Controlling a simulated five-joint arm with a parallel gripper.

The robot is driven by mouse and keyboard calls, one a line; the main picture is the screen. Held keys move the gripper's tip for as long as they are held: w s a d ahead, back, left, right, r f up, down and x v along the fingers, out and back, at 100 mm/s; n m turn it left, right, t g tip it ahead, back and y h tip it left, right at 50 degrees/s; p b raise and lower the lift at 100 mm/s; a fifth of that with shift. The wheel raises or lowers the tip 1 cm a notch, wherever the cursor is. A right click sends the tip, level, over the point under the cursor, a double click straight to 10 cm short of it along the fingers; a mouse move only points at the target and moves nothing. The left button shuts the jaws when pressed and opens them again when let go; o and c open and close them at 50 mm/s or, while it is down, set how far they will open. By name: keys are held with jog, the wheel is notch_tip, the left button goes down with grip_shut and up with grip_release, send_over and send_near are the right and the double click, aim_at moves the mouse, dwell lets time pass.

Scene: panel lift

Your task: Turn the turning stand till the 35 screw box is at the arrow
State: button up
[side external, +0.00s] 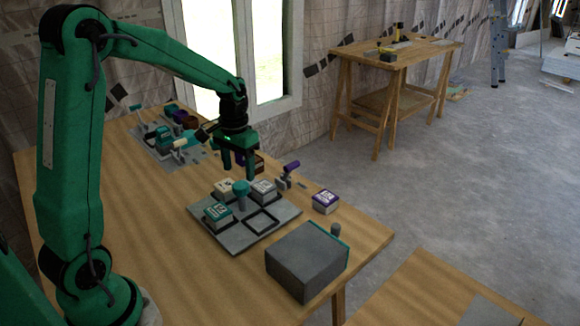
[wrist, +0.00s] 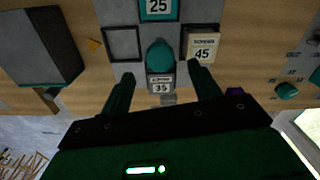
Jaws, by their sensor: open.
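The turning stand (side external: 245,237) is a grey square plate with a teal knob (side external: 241,188) at its middle; the knob also shows in the wrist view (wrist: 160,53). The 35 screw box (wrist: 161,86) sits on the near side in the wrist view, and is the grey box (side external: 263,190) in the side view. The teal 25 box (wrist: 158,8) and cream 45 box (wrist: 201,47) fill two other places. The fourth place (wrist: 122,42) is empty, with the orange arrow (wrist: 94,44) beside it. My gripper (side external: 238,167) is open and empty, above the stand's far side.
A dark grey block (side external: 305,262) stands at the table's front right. A purple-labelled box (side external: 325,201) and a purple-topped fixture (side external: 290,172) stand right of the stand. Several tools and parts lie on a grey mat (side external: 160,148) at the back left. Bare wood lies left of the stand.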

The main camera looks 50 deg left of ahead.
aim_at(240, 185)
jog(key=shift+f, duration=2.85)
grip_shut()
